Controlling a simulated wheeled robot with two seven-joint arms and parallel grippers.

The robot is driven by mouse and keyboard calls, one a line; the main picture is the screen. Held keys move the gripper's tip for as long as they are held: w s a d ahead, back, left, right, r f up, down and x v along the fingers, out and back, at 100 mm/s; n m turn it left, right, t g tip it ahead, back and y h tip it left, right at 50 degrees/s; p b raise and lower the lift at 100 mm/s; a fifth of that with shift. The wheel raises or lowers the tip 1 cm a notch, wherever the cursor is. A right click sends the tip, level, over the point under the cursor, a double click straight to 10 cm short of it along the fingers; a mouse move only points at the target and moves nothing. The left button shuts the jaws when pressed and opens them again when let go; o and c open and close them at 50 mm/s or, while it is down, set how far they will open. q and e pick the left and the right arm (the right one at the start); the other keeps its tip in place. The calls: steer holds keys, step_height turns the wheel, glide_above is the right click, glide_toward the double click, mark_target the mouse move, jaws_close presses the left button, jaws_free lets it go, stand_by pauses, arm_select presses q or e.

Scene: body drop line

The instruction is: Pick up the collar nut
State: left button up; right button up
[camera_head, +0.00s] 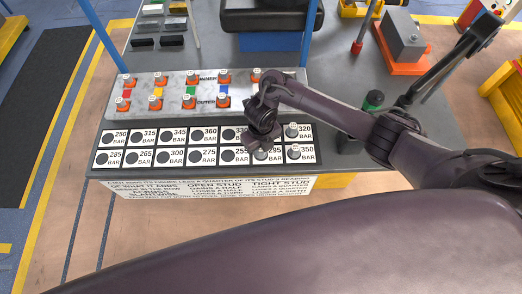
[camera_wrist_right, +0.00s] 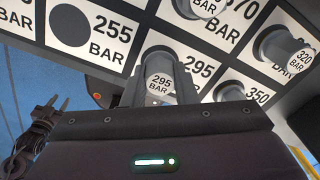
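A grey collar nut with a 295 BAR label (camera_wrist_right: 160,82) stands on its white 295 BAR square, and it also shows in the head view (camera_head: 260,155). My right gripper (camera_wrist_right: 161,92) is at this nut, with a dark finger on each side of it. I see no clear gap between fingers and nut, but cannot tell whether they grip it. In the head view my right gripper (camera_head: 261,146) reaches down over the right part of the board. My left gripper is not in view.
The nut board (camera_head: 170,147) has rows of labelled squares, several with empty dark spots. Close neighbours are a 350 BAR nut (camera_head: 293,151) and a 320 BAR nut (camera_head: 291,131). Behind is a grey rack (camera_head: 140,97) with orange-based studs.

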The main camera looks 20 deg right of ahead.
jaws_close()
steer(key=shift+r, duration=0.2)
